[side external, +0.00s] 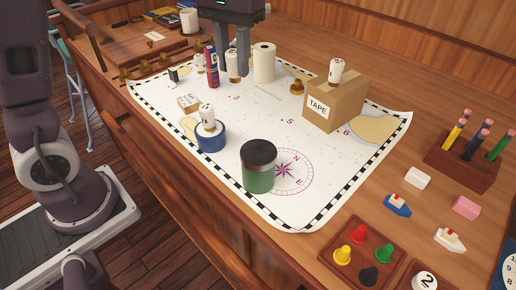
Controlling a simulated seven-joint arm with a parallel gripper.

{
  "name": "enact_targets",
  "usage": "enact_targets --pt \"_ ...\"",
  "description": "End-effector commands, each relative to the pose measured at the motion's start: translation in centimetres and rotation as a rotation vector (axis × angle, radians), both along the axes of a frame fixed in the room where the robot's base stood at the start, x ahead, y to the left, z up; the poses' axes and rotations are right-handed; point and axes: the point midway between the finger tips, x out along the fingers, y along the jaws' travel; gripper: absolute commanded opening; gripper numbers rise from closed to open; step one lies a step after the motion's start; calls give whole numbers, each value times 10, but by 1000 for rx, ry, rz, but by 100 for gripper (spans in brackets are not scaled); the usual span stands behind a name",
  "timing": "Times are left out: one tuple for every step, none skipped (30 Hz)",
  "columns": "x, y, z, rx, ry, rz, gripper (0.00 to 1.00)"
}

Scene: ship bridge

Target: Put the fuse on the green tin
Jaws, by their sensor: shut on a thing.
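The green tin (258,178) stands upright on the chart in the middle, with a dark lid (259,152) that looks bare. My gripper (234,66) is at the back of the chart, pointing down, shut on a white cylindrical fuse (232,67) that is upright between its fingers. The fingers partly hide this fuse. I cannot tell whether its lower end touches the chart. Similar white fuses stand on the blue tape roll (208,114) and on the cardboard box (336,69).
A red and blue can (211,67) and a white roll (264,64) stand close beside my gripper. The cardboard box marked TAPE (345,103) is at the right. A blue roll (211,140) stands left of the tin. The chart between gripper and tin is mostly clear.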

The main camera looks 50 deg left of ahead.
Motion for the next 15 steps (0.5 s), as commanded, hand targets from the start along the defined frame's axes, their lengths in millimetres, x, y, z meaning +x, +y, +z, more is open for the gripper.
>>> enact_targets --pt "-8 -31 7 1 -3 -104 0" --pt "-13 -46 11 2 -3 -159 0" --pt "-20 -65 14 3 -3 -227 0" --pt "-26 -77 17 2 -2 -272 0" --pt "-32 -88 20 3 -3 -312 0" --pt "-38 -99 23 4 -3 -358 0" --pt "-43 -106 25 3 -2 -387 0" --pt "-46 -112 26 4 -2 -411 0" --pt "-50 -118 27 4 -2 -436 0" --pt "-52 -121 27 4 -2 -449 0" --pt "-54 -123 25 5 0 -459 0" --pt "-56 -125 18 5 2 -466 0" --pt "-57 -125 10 6 4 -468 0" --pt "-57 -125 3 5 5 -469 0" --pt "-57 -125 -7 6 4 -468 0"
